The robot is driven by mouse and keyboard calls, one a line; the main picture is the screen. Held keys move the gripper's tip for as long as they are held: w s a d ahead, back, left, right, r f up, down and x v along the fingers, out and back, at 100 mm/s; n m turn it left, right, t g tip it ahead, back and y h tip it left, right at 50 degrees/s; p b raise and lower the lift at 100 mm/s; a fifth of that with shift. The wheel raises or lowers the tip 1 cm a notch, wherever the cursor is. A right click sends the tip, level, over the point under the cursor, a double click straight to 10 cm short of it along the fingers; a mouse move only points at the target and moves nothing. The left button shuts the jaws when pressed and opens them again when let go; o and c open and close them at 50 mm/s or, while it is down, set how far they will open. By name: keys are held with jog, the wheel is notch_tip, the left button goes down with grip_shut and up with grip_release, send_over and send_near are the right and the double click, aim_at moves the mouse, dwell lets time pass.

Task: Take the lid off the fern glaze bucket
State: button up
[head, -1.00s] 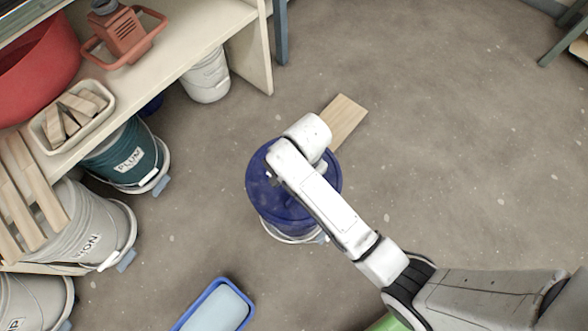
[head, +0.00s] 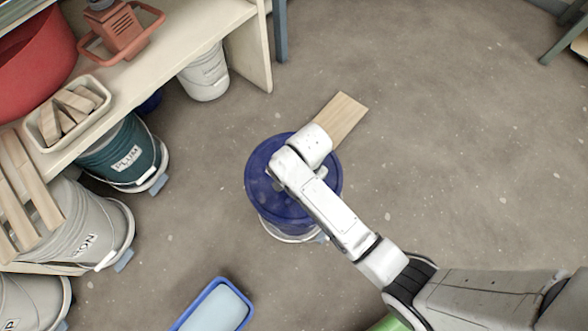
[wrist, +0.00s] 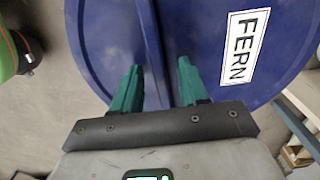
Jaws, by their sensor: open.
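A raised blue bar (wrist: 152,45) crosses the lid. My gripper (wrist: 159,66) is open, with one green finger on each side of the bar. I cannot tell whether the fingers touch it. In the head view the fingers are hidden beneath my wrist.
A wooden board (head: 340,117) lies on the floor just behind the bucket. A blue tray (head: 217,305) is in front. A shelf (head: 190,55) at left has the plum bucket (head: 125,150) and other buckets under it. Floor to the right is clear.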

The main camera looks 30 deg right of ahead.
jog(key=shift+f, duration=0.1)
jog(key=shift+c, duration=0.2)
grip_shut()
dwell(0.5)
